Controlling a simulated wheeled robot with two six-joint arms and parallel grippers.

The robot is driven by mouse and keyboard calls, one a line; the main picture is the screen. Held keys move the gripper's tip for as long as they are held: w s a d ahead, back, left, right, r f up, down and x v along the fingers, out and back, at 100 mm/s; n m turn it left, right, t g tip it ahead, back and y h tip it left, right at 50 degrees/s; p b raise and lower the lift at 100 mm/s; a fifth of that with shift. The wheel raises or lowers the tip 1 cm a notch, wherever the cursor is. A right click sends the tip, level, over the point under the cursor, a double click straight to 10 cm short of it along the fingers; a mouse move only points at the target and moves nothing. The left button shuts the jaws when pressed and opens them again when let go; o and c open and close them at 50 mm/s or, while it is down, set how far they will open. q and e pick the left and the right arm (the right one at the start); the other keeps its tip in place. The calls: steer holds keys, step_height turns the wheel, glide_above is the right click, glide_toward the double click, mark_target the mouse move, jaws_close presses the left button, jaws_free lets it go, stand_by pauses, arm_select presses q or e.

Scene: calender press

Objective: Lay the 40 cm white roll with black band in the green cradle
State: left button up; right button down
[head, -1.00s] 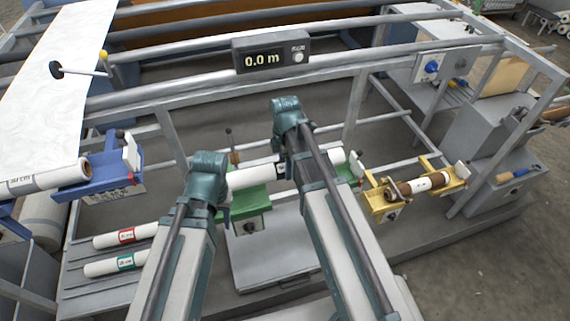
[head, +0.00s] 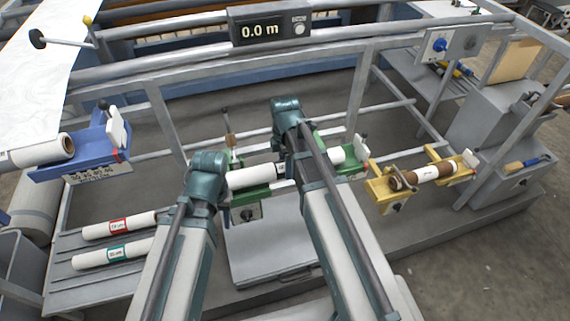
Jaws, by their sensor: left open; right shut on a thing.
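The white roll (head: 252,177) lies slantwise over the green cradle (head: 247,210), its left part beside my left wrist and its right end (head: 338,156) beyond my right arm. A bit of black band shows next to my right arm. Green parts of the cradle show above and below the roll. I cannot tell whether the roll rests in the cradle or hangs just over it. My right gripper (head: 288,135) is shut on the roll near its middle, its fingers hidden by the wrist. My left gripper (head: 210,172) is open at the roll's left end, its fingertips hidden.
A blue cradle (head: 82,165) with a white roll stands left. A yellow cradle (head: 385,198) holding a brown-and-white roll stands right. Two white rolls with red (head: 118,226) and green (head: 115,253) labels lie on a rack at lower left. Frame bars and a 0.0 m counter (head: 269,28) are behind.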

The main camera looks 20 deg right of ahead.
steer(key=shift+f+b, duration=0.5)
steer(key=shift+b, duration=0.05)
jaws_free()
steer(key=shift+r, duration=0.1)
step_height(320, 180, up, 14)
steer(key=p, duration=1.4)
steer(key=shift+a, duration=0.1)
steer(key=s+a+m+h, duration=0.1)
steer(key=s+a+m, duration=0.9)
steer(key=s+m, duration=0.4)
steer(key=shift+s+a+m, duration=0.15)
steer(key=shift+m, duration=0.15)
